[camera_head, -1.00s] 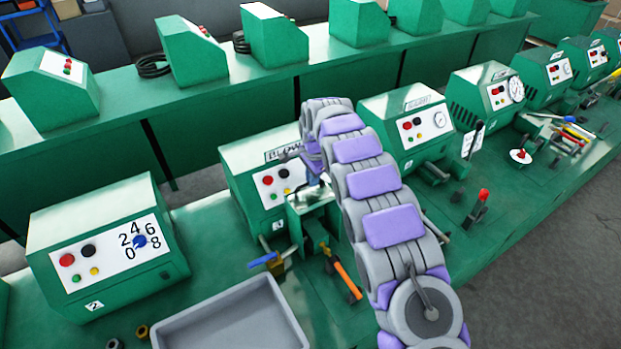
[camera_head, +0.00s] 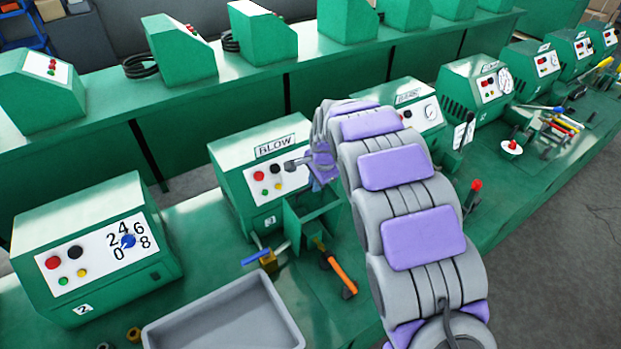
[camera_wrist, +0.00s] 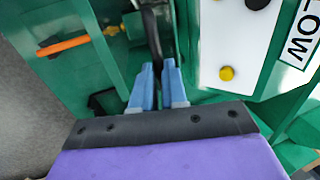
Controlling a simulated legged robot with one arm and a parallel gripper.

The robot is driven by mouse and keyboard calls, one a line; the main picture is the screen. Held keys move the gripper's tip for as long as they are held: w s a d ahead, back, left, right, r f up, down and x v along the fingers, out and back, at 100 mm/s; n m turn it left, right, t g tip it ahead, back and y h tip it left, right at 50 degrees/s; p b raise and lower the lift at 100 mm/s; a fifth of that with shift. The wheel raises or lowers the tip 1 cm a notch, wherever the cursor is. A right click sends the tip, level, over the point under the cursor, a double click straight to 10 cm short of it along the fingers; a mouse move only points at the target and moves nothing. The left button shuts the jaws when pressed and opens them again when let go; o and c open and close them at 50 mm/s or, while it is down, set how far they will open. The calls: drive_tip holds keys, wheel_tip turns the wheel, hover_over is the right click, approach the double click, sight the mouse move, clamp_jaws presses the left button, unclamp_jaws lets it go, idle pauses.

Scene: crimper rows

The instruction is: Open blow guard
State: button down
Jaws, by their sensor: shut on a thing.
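The BLOW machine (camera_head: 258,165) is a green box with a white button panel, left of my arm. At its front right is a green, open-topped box-shaped guard (camera_head: 308,224), low over the bench. In the wrist view my two blue fingers (camera_wrist: 158,78) are closed on a thin dark bar (camera_wrist: 152,35). The bar runs up between green parts, left of the white panel (camera_wrist: 228,45). Where the bar joins the guard is not clear.
An orange-handled tool (camera_head: 342,275) and a blue-handled valve (camera_head: 262,258) are close below the guard. A grey tray (camera_head: 225,318) lies in front. Machine 2 (camera_head: 85,245) stands to the left. A red-knobbed lever (camera_head: 474,195) stands right of my arm.

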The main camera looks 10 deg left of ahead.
drive_tip(key=shift+s+d, duration=0.75)
drive_tip(key=shift+s, duration=0.05)
drive_tip(key=c, duration=1.2)
unclamp_jaws()
drive_tip(key=shift+o, duration=0.2)
drive_tip(key=p+v, duration=0.1)
drive_tip(key=v, duration=1.6)
drive_tip(key=shift+r, duration=0.15)
